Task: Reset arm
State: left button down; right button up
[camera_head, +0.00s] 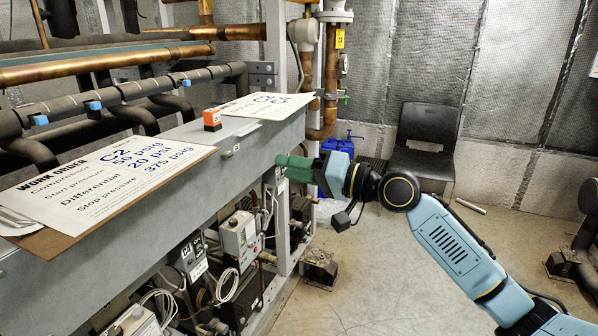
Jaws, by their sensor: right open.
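My right arm (447,240) comes in from the lower right and stretches across the floor space toward the rack. My right gripper (296,166) points left, with its green fingers in front of the end of the grey rack beam (243,163). It is open and I see nothing held in it. From this angle I cannot tell whether the fingertips touch the beam or only overlap it in the picture. My left gripper is not in view.
A work order clipboard (100,184), a second sheet (267,106) and an orange block (212,120) lie on the beam. Control boxes (239,240) and cables sit below. A black chair (424,146) and blue containers (337,146) stand behind. Floor (375,290) beneath my arm is clear.

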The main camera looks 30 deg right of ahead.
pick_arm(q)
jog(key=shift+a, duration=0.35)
pick_arm(e)
jog(key=shift+s+d, duration=0.3)
jog(key=shift+s, duration=0.15)
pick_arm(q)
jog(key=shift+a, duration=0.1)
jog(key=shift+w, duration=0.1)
